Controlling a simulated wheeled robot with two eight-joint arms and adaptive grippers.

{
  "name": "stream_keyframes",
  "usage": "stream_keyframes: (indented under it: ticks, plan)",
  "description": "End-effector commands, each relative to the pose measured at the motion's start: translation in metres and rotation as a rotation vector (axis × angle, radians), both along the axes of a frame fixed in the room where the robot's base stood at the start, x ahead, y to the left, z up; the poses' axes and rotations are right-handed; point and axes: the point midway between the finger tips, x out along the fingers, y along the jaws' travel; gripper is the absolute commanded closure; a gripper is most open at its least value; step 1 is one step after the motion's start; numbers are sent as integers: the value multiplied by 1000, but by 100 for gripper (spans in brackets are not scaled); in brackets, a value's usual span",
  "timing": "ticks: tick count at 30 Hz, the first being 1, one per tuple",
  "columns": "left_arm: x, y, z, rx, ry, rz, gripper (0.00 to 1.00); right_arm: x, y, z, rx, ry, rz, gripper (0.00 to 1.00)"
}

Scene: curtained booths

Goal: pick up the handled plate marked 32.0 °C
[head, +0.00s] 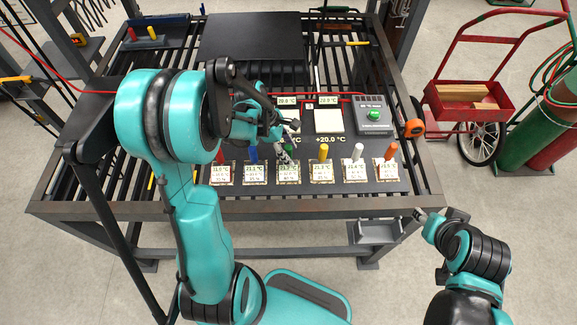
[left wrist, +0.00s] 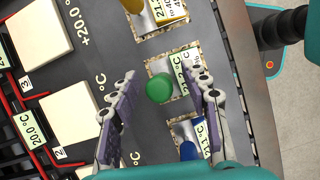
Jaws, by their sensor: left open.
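Handled plates stand in a row along the table's front, with red (head: 220,173), blue (head: 257,173), green (head: 288,174), yellow (head: 321,174), white (head: 356,173) and orange (head: 386,173) handles. Their labels are too small or covered for me to tell which one is marked 32.0 °C. My left gripper (head: 288,152) is over the green-handled plate. In the left wrist view its open fingers (left wrist: 163,82) stand on either side of the green handle (left wrist: 159,88), with gaps visible. The fingers partly cover that plate's label. My right gripper (head: 432,215) is off the table's front right; its jaws are unclear.
Pale square pads (left wrist: 40,42) lie behind the row. A grey device with a green button (head: 374,115) stands at the back right. A black box (head: 252,38) is at the rear. A red cart (head: 470,100) stands right of the slatted table (head: 130,205).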

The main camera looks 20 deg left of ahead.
Motion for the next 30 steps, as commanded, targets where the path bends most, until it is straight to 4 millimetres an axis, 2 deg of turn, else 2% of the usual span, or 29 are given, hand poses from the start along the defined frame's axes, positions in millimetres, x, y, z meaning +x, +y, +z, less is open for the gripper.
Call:
stream_keyframes:
  ticks: [4, 9, 23, 26, 30]
  plan:
    - [0, 0, 1, 0, 0, 0, 54, 0, 0, 1, 0, 0, 0, 60]
    - [0, 0, 1, 0, 0, -1, 99, 0, 0, 1, 0, 0, 0, 60]
    - [0, 0, 4, 0, 0, -1, 100, 0, 0, 1, 0, 0, 0, 60]
    - [0, 0, 11, 0, 0, -1, 100, 0, 0, 4, 0, 0, 0, 60]
    - [0, 0, 32, 0, 0, -1, 100, 0, 0, 10, 0, 0, 0, 60]
